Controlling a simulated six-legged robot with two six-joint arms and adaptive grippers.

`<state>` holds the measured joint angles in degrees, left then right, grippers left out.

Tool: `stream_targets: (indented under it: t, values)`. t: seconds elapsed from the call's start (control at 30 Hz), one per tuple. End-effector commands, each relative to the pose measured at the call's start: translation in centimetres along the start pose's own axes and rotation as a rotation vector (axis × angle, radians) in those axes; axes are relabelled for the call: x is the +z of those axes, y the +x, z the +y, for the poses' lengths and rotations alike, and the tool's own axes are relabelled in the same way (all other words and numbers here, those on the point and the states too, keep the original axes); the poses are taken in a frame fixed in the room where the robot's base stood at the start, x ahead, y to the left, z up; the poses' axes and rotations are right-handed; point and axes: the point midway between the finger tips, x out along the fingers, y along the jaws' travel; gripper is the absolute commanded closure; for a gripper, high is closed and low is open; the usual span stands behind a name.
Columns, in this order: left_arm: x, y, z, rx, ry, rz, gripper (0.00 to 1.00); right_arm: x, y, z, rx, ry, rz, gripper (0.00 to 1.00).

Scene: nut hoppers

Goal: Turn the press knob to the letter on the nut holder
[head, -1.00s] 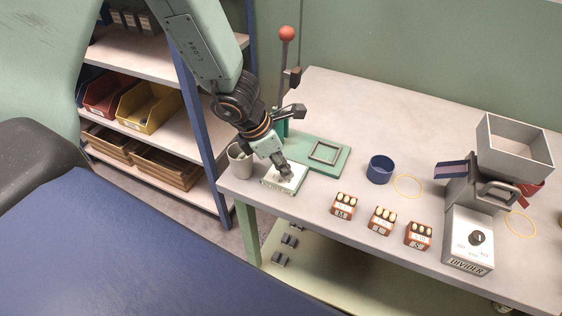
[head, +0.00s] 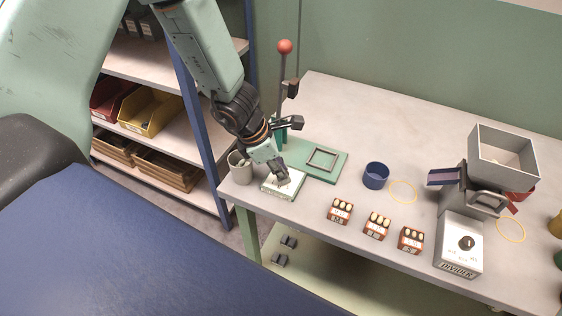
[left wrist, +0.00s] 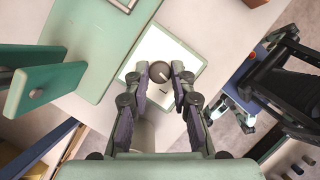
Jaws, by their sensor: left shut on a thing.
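My left gripper (head: 283,181) points down at the white knob panel (head: 268,189) at the table's front left corner. In the left wrist view its fingertips (left wrist: 162,77) are shut on the round dark knob (left wrist: 160,70), with a light pointer mark on it. The panel's letters cannot be read, as the fingers and glare cover it. The green press (head: 310,157) with its red-balled lever (head: 284,47) stands just behind the panel. Several red-brown nut holders, including the left one (head: 340,211), middle one (head: 377,226) and right one (head: 411,239), carry pale nuts; their letters are too small to read.
A grey cup (head: 240,168) stands left of the panel. A blue round cup (head: 376,175) and a yellow ring (head: 403,191) lie to the right. The divider box (head: 458,245) with its own knob and a grey hopper (head: 502,155) stand at the right.

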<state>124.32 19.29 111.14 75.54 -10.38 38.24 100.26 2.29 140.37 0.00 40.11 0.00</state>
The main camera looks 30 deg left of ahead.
Motion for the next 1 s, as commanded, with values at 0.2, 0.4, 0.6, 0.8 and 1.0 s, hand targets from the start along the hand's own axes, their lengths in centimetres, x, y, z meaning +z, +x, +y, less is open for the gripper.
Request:
stream_targets:
  t: [0.2,0.4,0.6,0.8,1.0]
  values:
    - [-0.1,-0.4,-0.1,-0.06,0.134,0.01,1.0,0.0,-3.9,0.0,0.0,0.0,0.0,1.0]
    - [-0.2,-0.3,0.1,-0.114,0.266,0.009,1.0,0.0,-6.2,-0.1,0.0,0.0,0.0,1.0]
    - [-0.1,-0.1,0.2,-0.168,0.397,0.008,1.0,0.0,-7.6,-0.1,0.0,0.0,0.0,1.0]
    - [-0.1,0.1,0.4,-0.212,0.505,0.007,1.0,0.0,-8.2,-0.1,0.0,0.0,0.0,1.0]
    - [-0.1,0.1,0.4,-0.24,0.571,0.006,1.0,0.0,-8.3,-0.1,0.0,0.0,0.0,1.0]
